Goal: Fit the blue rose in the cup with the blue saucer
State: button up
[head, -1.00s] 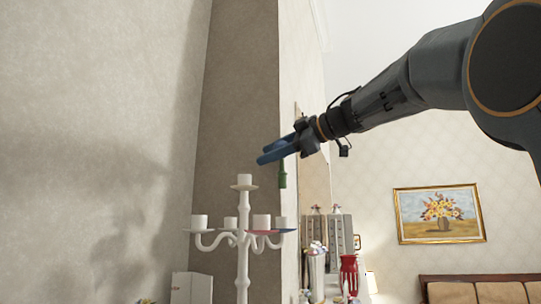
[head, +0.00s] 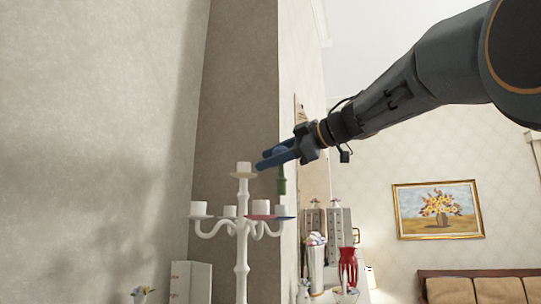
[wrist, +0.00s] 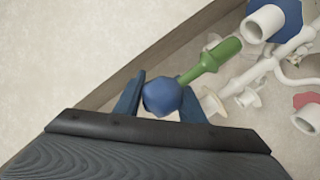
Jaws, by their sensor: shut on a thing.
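My gripper (head: 278,155) is shut on the blue rose. The rose's blue head (wrist: 162,97) sits between the fingers in the wrist view, and its green stem (head: 281,181) points down in the head view. A white candelabra (head: 242,250) with several white cups stands below and left. The blue saucer (head: 288,217) is on its right arm, partly hidden behind the red saucer's cup. In the wrist view the blue saucer (wrist: 287,14) is at the top right, with its white cup (wrist: 265,22). The stem end is above and apart from that cup.
The red saucer (wrist: 305,100) with its own cup is close by. The candelabra's taller central cup (head: 244,168) stands just left of the fingertips. A red vase (head: 348,266) and white objects stand behind right. A wall corner (head: 279,100) is behind the gripper.

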aim_at(281, 180)
jog(key=shift+f, duration=0.6)
jog(key=shift+p, duration=1.25)
dwell(1.5)
jog(key=shift+f+b, duration=0.6)
jog(key=shift+f, duration=1.1)
jog(key=o, duration=1.1)
